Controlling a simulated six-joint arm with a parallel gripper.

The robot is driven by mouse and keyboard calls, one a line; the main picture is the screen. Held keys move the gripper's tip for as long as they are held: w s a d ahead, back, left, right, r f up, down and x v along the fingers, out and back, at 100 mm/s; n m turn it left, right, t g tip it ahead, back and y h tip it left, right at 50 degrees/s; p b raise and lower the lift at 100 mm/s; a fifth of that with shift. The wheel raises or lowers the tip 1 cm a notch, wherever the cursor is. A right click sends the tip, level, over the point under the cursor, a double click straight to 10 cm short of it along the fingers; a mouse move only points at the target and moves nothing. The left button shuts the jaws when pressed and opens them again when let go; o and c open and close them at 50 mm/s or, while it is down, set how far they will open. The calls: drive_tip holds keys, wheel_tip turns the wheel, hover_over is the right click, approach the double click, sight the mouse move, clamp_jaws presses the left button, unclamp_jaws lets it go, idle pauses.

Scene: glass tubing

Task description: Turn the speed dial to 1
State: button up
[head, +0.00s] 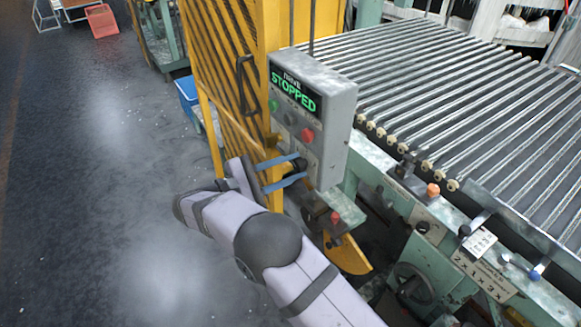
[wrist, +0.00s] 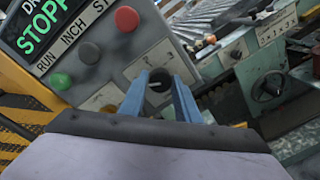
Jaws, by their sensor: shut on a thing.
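The grey control box (head: 325,105) hangs beside the yellow mesh guard. Its screen (head: 293,90) reads STOPPED in green letters. The dark round speed dial (wrist: 159,82) sits on the lower part of the box's face, below the buttons. My gripper (head: 300,166) is at the dial, its two blue fingers shut on the dial's sides. In the head view the fingers partly hide the dial. Scale marks around the dial are too small and too covered to read, so I cannot tell its setting.
A green button (wrist: 61,81), a grey button (wrist: 90,53) and a red button (wrist: 127,18) lie just above the fingers. The yellow mesh guard (head: 215,60) stands left of the box. The roller conveyor (head: 450,90) is to the right. Open floor (head: 90,180) lies left.

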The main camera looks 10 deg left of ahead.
drive_tip(key=o, duration=1)
drive_tip(key=shift+o, duration=0.2)
drive_tip(key=shift+a, duration=0.1)
drive_tip(key=b+v, duration=0.2)
drive_tip(key=v, duration=0.5)
drive_tip(key=shift+b, duration=0.4)
drive_tip(key=shift+s, duration=0.1)
